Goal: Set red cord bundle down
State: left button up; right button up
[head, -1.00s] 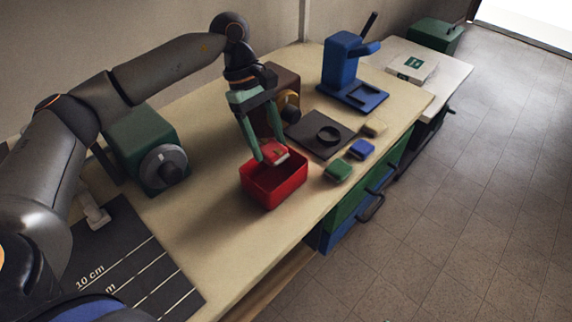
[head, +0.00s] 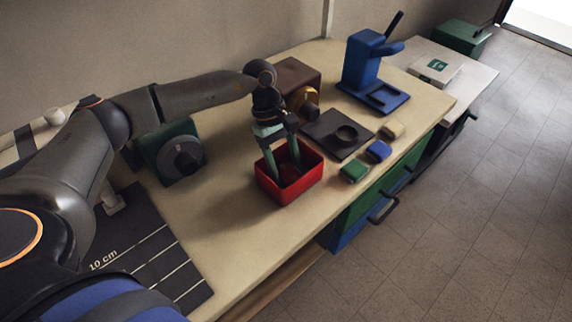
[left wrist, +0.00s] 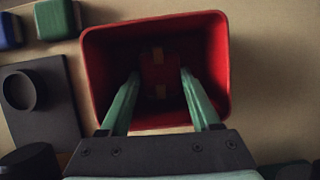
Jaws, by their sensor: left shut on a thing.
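An open red bin (head: 301,189) stands on the bench near its front edge; its rim also frames most of the left wrist view (left wrist: 222,70). My left gripper (head: 287,179) points down into it, fingers below the rim. In the left wrist view the fingers (left wrist: 158,76) are shut on the red cord bundle (left wrist: 158,70), which is dark in the bin's shadow, with paler bands on it. I cannot tell whether the bundle touches the bin floor. The head view barely shows it, behind fingers and wall. My right gripper is not in view.

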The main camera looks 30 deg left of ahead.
pick_arm(q)
jog(key=o, duration=0.9)
jog(key=shift+f, duration=0.15)
jog(key=shift+c, duration=0.2)
jog(key=o, duration=0.5)
jog(key=shift+c, duration=0.2)
jog(key=v, duration=1.2)
jog(key=shift+r, duration=0.2)
